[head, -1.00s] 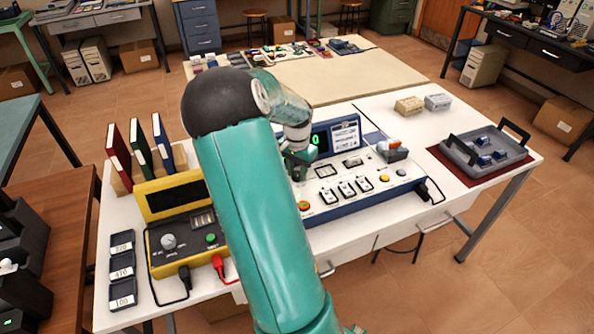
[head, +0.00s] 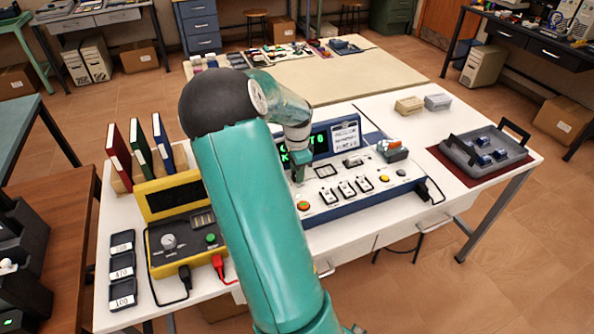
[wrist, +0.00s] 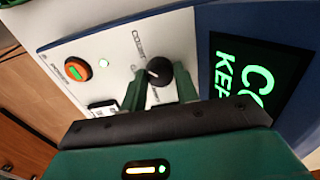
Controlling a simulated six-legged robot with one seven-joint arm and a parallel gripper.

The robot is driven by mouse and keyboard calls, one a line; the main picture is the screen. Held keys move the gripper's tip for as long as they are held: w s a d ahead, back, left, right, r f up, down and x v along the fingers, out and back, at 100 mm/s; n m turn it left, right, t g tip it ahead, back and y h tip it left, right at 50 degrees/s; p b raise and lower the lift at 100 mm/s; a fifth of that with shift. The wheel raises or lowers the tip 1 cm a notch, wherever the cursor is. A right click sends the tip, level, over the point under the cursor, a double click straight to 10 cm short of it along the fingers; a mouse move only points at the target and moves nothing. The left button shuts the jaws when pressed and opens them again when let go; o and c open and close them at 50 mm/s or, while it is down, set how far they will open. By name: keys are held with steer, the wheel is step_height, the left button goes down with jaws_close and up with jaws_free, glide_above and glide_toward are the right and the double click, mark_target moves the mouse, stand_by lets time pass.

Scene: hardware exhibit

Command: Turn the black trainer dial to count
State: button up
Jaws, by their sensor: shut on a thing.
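The black trainer dial (wrist: 159,71) is on the white panel of the blue-framed trainer (head: 368,197). In the wrist view its white mark points left, toward small printed labels that are hard to read. My gripper (wrist: 160,74) is shut on the dial, one green finger on each side. In the head view my gripper (head: 298,172) is down at the panel and the dial is hidden behind it. The trainer's dark screen (wrist: 258,83) shows green text starting "CO" and "KE"; my arm hides part of it in the head view.
The trainer panel also has an orange-green button (wrist: 77,69) and several white switches (head: 347,189). A yellow meter box (head: 172,269) with cables stands to the left. A grey tray (head: 462,160) with blue parts lies to the right. Table space right of the trainer is partly clear.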

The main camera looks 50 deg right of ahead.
stand_by(0.4)
steer(key=o, duration=1)
steer(key=shift+r, duration=0.1)
step_height(320, 180, up, 14)
steer(key=shift+f, duration=0.15)
